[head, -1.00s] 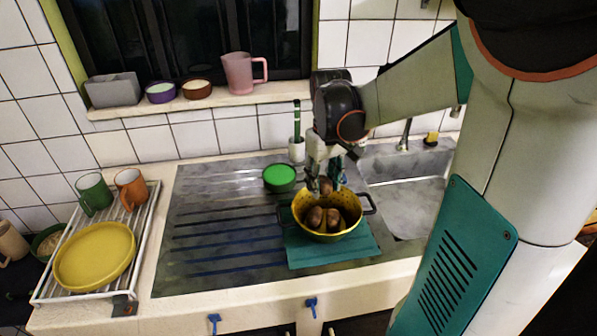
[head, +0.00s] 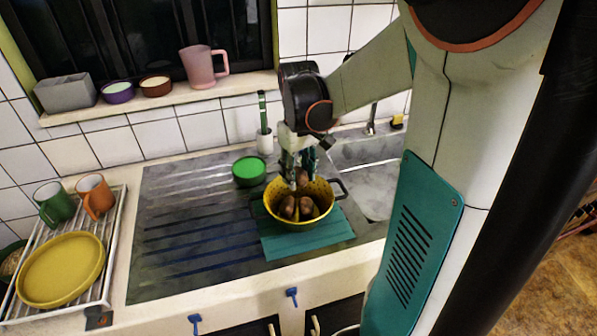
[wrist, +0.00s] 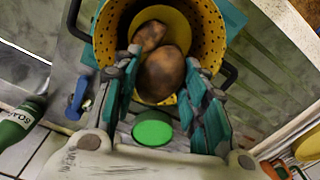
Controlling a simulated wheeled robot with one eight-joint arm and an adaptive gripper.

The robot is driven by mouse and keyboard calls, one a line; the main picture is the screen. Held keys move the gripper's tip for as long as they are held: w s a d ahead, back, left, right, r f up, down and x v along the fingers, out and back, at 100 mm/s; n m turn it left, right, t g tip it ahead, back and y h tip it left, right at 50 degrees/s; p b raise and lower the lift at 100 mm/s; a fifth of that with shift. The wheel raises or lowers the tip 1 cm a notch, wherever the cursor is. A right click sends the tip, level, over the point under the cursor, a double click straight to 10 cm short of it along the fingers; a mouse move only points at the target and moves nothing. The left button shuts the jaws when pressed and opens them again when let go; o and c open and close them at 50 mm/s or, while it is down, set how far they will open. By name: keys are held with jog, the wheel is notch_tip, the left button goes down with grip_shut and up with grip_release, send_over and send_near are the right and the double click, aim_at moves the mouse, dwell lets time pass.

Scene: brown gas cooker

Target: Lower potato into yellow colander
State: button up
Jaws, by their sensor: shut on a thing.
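The yellow colander (head: 324,216) stands on a teal mat (head: 300,246) on the metal drainboard, and its perforated wall fills the top of the wrist view (wrist: 207,38). Potatoes (head: 287,207) lie inside it. My gripper (head: 300,175) points down into the colander's back part. It is shut on a brown potato (head: 303,179), which sits between the fingertips in the wrist view (wrist: 161,74). Another potato (wrist: 150,35) shows beyond it in the wrist view. Whether the held potato touches the others or the colander's bottom I cannot tell.
A green-topped bowl (head: 249,169) stands close behind left of the colander. A brush in a white holder (head: 265,143) stands behind. The sink (head: 375,180) is to the right. A rack (head: 110,262) with mugs and a yellow plate is at left. The drainboard's left part is clear.

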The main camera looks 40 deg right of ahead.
jog(key=shift+f+b, duration=2.85)
jog(key=shift+f, duration=1.05)
jog(key=shift+f+b, duration=0.4)
jog(key=shift+f, duration=0.15)
jog(key=o, duration=1.1)
jog(key=shift+r, duration=0.15)
